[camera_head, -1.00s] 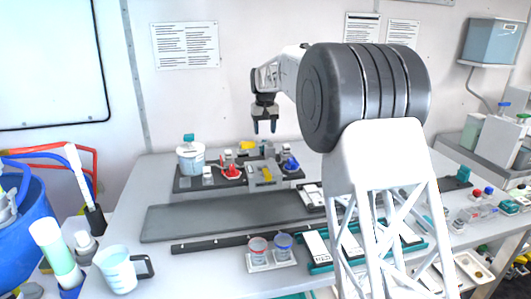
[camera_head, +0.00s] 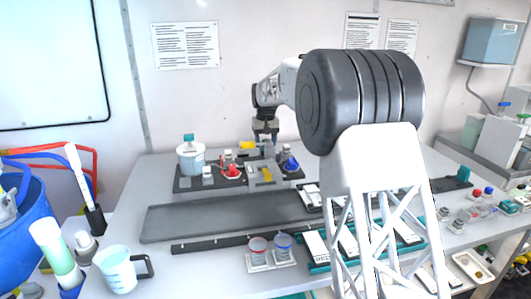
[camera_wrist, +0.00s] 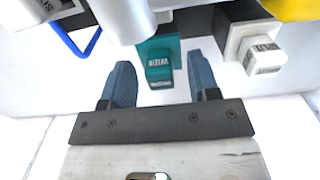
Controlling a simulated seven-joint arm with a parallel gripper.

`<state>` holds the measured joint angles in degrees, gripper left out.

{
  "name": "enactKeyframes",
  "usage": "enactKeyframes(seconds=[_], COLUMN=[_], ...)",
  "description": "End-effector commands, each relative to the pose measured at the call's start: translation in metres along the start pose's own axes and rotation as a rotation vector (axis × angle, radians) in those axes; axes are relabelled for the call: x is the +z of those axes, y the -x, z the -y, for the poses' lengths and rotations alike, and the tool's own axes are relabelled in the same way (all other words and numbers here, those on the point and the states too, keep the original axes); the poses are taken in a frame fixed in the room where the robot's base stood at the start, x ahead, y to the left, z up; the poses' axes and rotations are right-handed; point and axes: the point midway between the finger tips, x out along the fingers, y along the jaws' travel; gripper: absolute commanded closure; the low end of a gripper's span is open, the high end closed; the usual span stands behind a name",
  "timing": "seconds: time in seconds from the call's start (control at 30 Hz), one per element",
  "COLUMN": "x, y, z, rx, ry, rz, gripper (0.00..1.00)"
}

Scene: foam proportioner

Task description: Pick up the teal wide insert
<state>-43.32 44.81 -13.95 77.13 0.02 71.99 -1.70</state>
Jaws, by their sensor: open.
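The teal wide insert (camera_wrist: 158,62) is a small teal block with a white-lettered label. In the wrist view it sits between the two blue-grey fingers of my gripper (camera_wrist: 161,75), with a gap on each side. In the head view my gripper (camera_head: 265,132) points down over the back of the fixture board (camera_head: 222,183). Its fingers are open and hold nothing. I cannot make out the insert in the head view; the gripper and fixture parts crowd that spot.
A white cylinder (camera_wrist: 125,18) stands close beside the insert in the wrist view, and a white labelled block (camera_wrist: 262,57) is to its right. In the head view, a red part (camera_head: 232,171), a blue part (camera_head: 290,163) and a white pot (camera_head: 191,160) stand nearby. The grey tray (camera_head: 200,217) is bare.

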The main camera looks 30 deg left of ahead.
Motion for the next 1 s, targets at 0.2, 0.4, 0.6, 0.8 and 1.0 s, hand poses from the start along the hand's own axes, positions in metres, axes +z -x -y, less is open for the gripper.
enactKeyframes(seconds=[0.2, 0.4, 0.6, 0.8, 1.0], x=[0.0001, 0.0001, 0.0001, 0.0001, 0.0000], y=[0.0001, 0.0002, 0.0002, 0.0005, 0.0022], z=[0.0000, 0.0000, 0.0001, 0.0000, 0.0000], rx=[0.000, 0.000, 0.000, 0.000, 0.000], ry=[0.000, 0.000, 0.000, 0.000, 0.000], rz=[0.000, 0.000, 0.000, 0.000, 0.000], gripper=[0.45, 0.55, 0.86, 1.00, 1.00])
